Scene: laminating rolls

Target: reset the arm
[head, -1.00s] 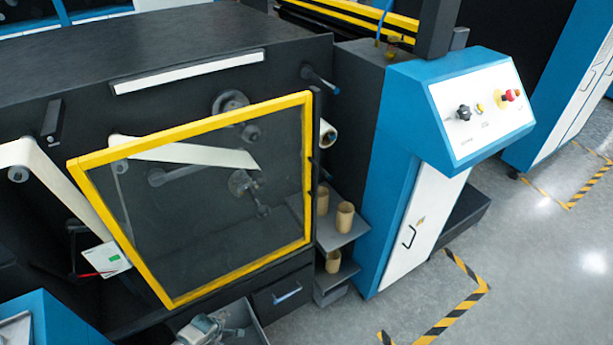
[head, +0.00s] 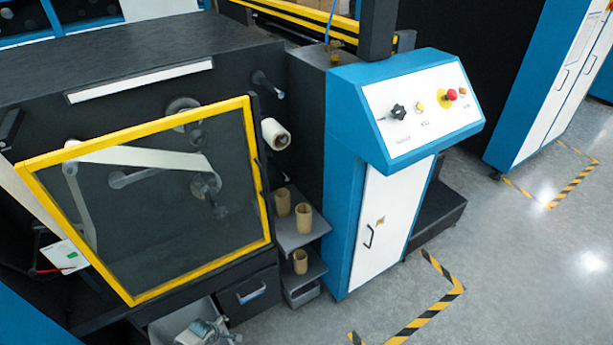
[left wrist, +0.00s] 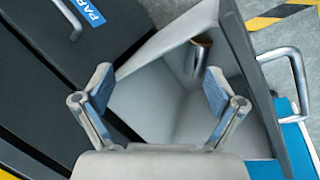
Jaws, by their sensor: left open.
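My left gripper (head: 205,333) shows at the bottom edge of the head view, partly cut off, over a grey bin (head: 163,329). In the left wrist view my left gripper (left wrist: 160,80) is open, its two fingers wide apart with nothing between them. Beyond the fingers is the open light-grey bin (left wrist: 145,108). A small cylinder with a brown end (left wrist: 199,55) lies inside near its far corner, apart from the fingers. My right gripper is not in view.
A black machine with a yellow-framed clear door (head: 258,180) stands left. A blue control cabinet (head: 345,215) is at the middle. Brown cores (head: 303,217) stand on small grey shelves beside it. A white roll (head: 276,134) juts out near the door. Grey floor at right is open.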

